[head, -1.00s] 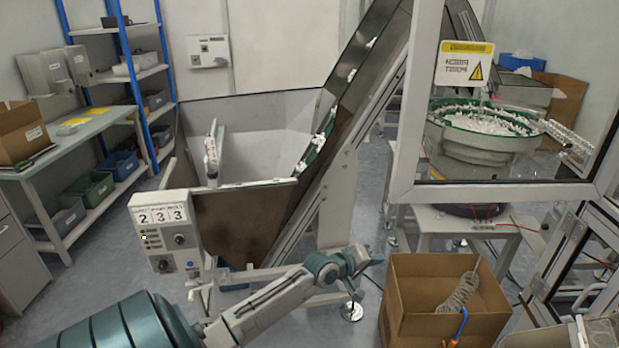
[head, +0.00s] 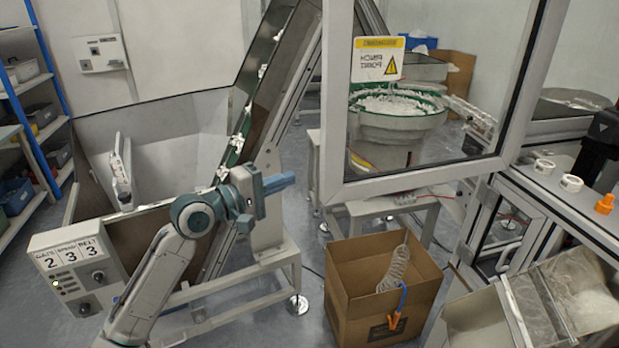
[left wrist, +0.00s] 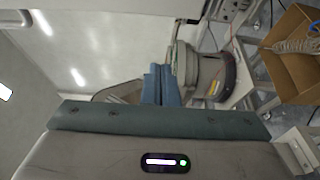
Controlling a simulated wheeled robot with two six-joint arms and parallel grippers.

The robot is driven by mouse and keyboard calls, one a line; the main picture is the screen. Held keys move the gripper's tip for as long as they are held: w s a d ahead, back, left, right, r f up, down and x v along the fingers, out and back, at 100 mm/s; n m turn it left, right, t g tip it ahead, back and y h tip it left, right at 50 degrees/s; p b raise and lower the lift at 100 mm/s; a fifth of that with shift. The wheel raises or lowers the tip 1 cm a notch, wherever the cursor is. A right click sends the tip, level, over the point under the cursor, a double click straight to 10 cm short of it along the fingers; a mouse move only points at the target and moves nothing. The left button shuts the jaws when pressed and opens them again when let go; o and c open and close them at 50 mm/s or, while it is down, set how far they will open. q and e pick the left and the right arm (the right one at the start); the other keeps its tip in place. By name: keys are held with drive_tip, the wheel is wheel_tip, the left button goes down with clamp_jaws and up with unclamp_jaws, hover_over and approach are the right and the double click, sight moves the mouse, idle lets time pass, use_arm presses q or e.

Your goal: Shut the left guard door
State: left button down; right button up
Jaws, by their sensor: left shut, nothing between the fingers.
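The left guard door (head: 335,105) is a clear pane in a pale grey frame, with a yellow and white pinch-point sign (head: 377,59) that reads mirrored. It stands open, swung out to the left of the cell's frame. My left gripper (head: 290,181) is shut and empty. In the head view its blue fingers point right, left of the door's lower left corner, with a gap in the picture between them. The closed fingers also show in the left wrist view (left wrist: 160,85). My right gripper is not in view.
A cardboard box (head: 378,290) with a coiled hose stands on the floor below the door. A bowl feeder (head: 395,125) shows through the pane. The inclined conveyor (head: 262,100) and hopper (head: 170,140) are behind my left arm. A control box (head: 78,268) is at lower left.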

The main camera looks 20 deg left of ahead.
use_arm(q)
drive_tip(key=w+d+p, duration=0.1)
drive_tip(key=d+p, duration=0.3)
drive_tip(key=d, duration=0.2)
drive_tip(key=shift+w+p, duration=0.3)
drive_tip(key=shift+w, duration=0.1)
